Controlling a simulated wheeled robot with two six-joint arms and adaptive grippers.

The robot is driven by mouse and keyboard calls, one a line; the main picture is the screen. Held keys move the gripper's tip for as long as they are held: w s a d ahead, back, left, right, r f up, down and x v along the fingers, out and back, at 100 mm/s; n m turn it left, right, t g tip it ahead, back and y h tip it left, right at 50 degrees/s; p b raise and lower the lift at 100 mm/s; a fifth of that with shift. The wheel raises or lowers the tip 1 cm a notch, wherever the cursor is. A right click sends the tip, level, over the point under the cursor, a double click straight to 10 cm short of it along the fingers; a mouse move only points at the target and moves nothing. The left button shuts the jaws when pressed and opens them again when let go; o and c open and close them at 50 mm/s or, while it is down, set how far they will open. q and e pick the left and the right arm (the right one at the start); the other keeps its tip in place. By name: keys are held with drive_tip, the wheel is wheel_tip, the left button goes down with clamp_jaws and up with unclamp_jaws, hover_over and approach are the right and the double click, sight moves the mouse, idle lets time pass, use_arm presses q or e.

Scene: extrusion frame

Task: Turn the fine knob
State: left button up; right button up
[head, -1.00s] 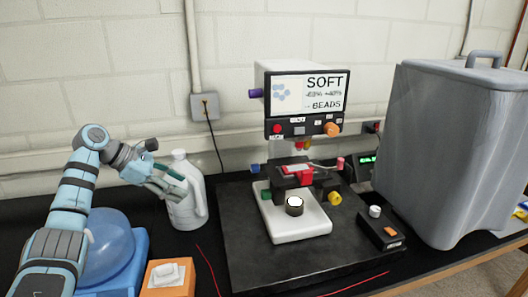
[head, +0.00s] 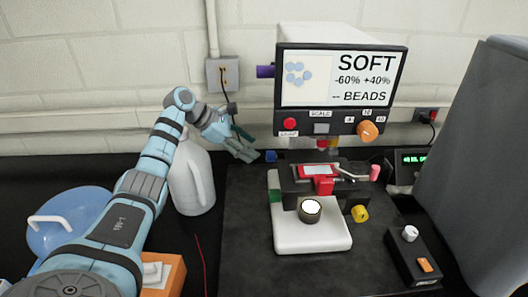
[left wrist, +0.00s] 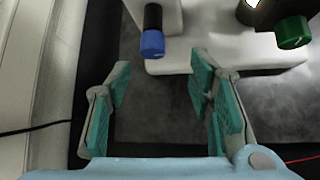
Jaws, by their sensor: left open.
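The microscope-like device (head: 340,85) has a screen reading SOFT. Its coloured knobs include a blue one (head: 270,156), a green one (head: 274,183), a yellow one (head: 360,214), a purple one (head: 265,71) and an orange one (head: 368,131). No label shows which is the fine knob. My left gripper (head: 250,150) is open and empty, just left of the blue knob. In the left wrist view, the blue knob (left wrist: 152,42) lies ahead of the open fingers (left wrist: 160,75), apart from them. The green knob (left wrist: 293,32) is farther right. My right gripper is out of view.
A white jug (head: 192,182) stands beside my left arm. A blue rounded container (head: 60,222) and an orange box (head: 172,274) are at left. A black control box (head: 415,255) and a large grey cover (head: 490,160) are at right. The dark slab's front (head: 260,270) is clear.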

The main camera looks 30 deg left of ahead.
sight(267, 153)
use_arm(q)
drive_tip(key=x, duration=0.5)
drive_tip(key=w+x, duration=0.1)
drive_tip(key=x, duration=0.2)
drive_tip(key=shift+a+r, duration=0.2)
drive_tip(key=shift+a, duration=0.25)
drive_tip(key=shift+w, duration=0.2)
drive_tip(key=shift+s+a+r, duration=0.1)
drive_tip(key=shift+s+r, duration=0.1)
drive_tip(key=shift+s, duration=0.3)
drive_tip(key=shift+c, duration=0.9)
drive_tip(key=shift+s+r, duration=0.1)
drive_tip(key=shift+s, duration=0.15)
drive_tip(key=shift+c, duration=1.4)
drive_tip(key=c, duration=0.4)
drive_tip(key=shift+c, duration=1.4)
clamp_jaws()
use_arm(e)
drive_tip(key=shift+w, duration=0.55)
